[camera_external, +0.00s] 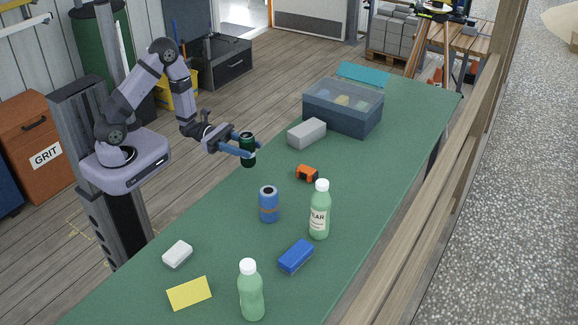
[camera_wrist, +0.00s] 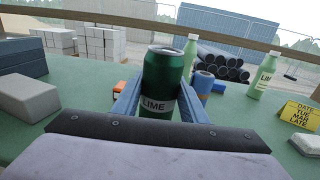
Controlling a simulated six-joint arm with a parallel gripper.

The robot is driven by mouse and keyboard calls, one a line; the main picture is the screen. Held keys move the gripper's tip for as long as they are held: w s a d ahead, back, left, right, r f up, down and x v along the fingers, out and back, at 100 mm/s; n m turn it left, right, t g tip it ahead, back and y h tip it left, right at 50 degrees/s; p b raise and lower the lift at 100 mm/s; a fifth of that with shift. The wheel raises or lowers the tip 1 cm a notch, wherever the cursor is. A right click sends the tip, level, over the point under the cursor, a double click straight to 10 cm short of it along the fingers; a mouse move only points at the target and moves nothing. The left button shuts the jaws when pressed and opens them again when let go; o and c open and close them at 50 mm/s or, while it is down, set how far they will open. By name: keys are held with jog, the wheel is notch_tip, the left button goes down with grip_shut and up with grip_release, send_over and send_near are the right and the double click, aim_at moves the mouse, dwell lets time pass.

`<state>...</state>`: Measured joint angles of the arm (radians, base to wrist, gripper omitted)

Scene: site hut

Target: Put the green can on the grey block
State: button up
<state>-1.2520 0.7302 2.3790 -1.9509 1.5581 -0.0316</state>
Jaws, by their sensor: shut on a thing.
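The green can (camera_external: 248,149) is upright between the blue fingers of my gripper (camera_external: 245,150), near the table's left edge in the external view. In the wrist view the green can (camera_wrist: 163,80) has a "LIME" label and a finger on each side, so my gripper (camera_wrist: 160,104) is shut on it. The can seems to be held above the table. The grey block (camera_external: 307,133) lies on the table to the right of and beyond my gripper. It also shows in the wrist view (camera_wrist: 26,97) at the left, apart from the can.
The green table between gripper and block is clear.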

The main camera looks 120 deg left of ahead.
jog(key=w+a+b, duration=0.2)
jog(key=a+b, duration=0.2)
jog(key=a, duration=0.7)
notch_tip(320, 180, up, 10)
jog(key=n+y, duration=0.2)
jog(key=y, duration=0.1)
send_over(303, 130)
jog(key=shift+g, duration=0.3)
jog(key=shift+d+f, duration=0.15)
jog(key=shift+f, duration=4.65)
jog(key=shift+f, duration=0.15)
jog(key=o, duration=1)
